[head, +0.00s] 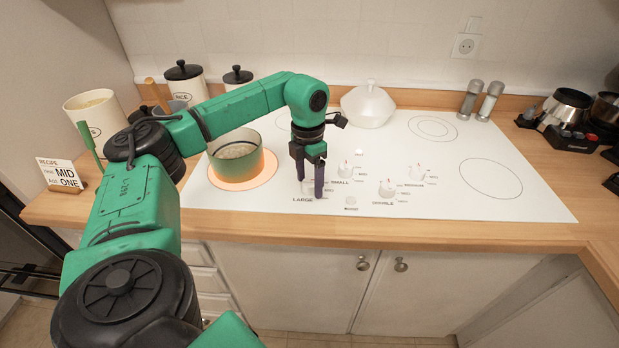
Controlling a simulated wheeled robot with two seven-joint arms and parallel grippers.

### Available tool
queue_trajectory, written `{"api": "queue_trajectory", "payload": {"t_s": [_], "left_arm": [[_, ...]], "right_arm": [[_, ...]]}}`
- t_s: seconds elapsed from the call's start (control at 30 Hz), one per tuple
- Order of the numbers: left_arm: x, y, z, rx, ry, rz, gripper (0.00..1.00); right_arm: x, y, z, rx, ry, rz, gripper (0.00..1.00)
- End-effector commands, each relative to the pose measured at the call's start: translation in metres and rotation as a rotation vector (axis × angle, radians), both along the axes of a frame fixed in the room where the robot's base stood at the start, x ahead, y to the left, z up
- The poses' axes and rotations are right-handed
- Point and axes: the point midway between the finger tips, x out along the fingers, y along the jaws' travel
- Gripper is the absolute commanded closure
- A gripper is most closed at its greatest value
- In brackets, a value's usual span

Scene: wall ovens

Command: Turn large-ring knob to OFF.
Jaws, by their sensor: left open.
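The white cooktop (400,205) has several white knobs along its front. The large-ring knob (309,187), above the printed word LARGE, is mostly hidden behind my left gripper's fingers. I cannot read its setting. My left gripper (310,183) points down at this knob with its two dark fingers apart, one on either side of it as seen here. I cannot tell whether they touch it. The large ring (232,184) glows orange at the left, under a green-tinted pot (236,157). My right gripper is not in view.
The small knob (345,169) stands just right of my gripper, with the double knob (387,187) and medium knob (418,170) further right. A white lidded dish (368,105) stands behind. A recipe card (62,174) and canisters stand left. The cooktop's right side is clear.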

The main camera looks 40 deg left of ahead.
Motion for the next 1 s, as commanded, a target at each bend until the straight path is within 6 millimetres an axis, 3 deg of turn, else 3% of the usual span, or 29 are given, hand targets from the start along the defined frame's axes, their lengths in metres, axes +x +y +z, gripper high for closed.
{"api": "queue_trajectory", "payload": {"t_s": [0.13, 0.17, 0.3, 0.37, 0.7, 1.0], "left_arm": [[0.0, 0.0001, -0.0002, 0.0, 0.0, 0.0, 0.22], [0.0, 0.0002, -0.0001, 0.0, 0.0, 0.0, 0.26], [0.0001, 0.0002, 0.0002, 0.0, 0.0, 0.0, 0.79], [0.0002, 0.0003, 0.0003, 0.001, 0.0, 0.0, 1.0], [0.0004, 0.0003, 0.0016, 0.0, -0.001, 0.034, 1.0], [0.0005, -0.0001, 0.0027, -0.002, -0.002, 0.2, 1.0]], "right_arm": [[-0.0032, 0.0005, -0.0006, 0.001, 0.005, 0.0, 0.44], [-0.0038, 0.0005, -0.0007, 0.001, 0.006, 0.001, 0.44], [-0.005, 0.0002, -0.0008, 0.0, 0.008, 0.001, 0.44], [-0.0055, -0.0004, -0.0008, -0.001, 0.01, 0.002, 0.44], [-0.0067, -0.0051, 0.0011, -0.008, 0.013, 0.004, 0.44], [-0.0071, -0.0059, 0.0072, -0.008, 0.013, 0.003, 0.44]]}}
